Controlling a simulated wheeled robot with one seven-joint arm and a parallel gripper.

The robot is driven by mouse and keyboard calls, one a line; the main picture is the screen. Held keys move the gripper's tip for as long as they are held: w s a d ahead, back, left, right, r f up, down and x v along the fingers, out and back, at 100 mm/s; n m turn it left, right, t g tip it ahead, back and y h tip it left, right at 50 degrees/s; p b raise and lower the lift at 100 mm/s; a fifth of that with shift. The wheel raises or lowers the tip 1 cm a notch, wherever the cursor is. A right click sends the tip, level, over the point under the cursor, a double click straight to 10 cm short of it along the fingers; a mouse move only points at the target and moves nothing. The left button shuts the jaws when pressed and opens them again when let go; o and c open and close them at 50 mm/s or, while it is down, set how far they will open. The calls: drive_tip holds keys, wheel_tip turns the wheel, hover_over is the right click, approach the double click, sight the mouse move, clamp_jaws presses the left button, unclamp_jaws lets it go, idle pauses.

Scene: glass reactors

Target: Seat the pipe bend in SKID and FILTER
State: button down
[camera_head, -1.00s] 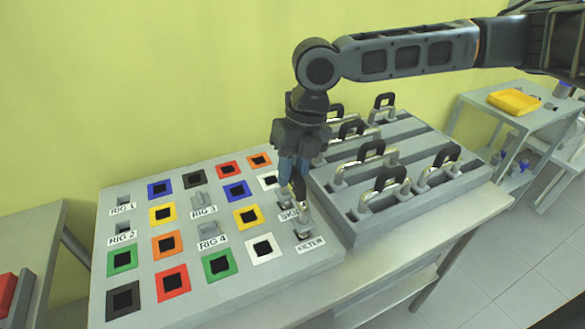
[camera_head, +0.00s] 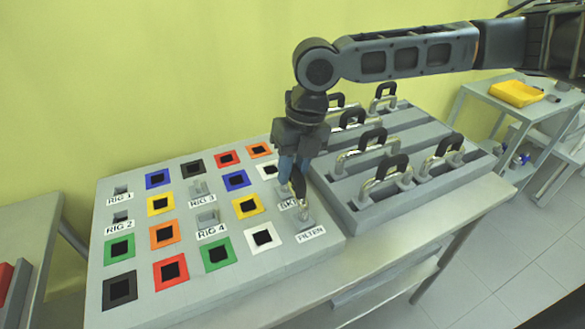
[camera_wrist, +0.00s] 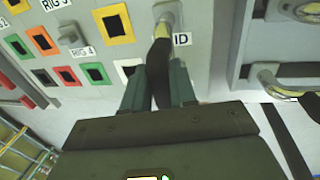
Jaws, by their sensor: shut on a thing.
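My gripper (camera_head: 294,172) points down at the right edge of the panel board (camera_head: 130,264), shut on the black middle of a pipe bend (camera_head: 302,207). The bend's near metal end is by the FILTER label (camera_head: 311,235); its other end is behind my fingers near the partly covered SKID label (camera_head: 287,204). In the wrist view the black grip of the pipe bend (camera_wrist: 158,75) runs between my fingers, with a metal elbow above it by a label ending in ID (camera_wrist: 183,40). I cannot tell whether either end is fully in its socket.
A grey rack (camera_head: 350,222) with several more black-gripped pipe bends stands close on the right. The board holds several coloured square sockets and the RIG labels, including RIG 4 (camera_head: 212,233). A yellow tray (camera_head: 516,94) sits on a far side table.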

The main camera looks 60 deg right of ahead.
drive_tip(key=shift+f, duration=0.25)
idle(0.7)
drive_tip(key=c, duration=0.8)
unclamp_jaws()
drive_tip(key=shift+r, duration=0.1)
drive_tip(key=shift+r+p, duration=3.5)
drive_tip(key=shift+r, duration=0.95)
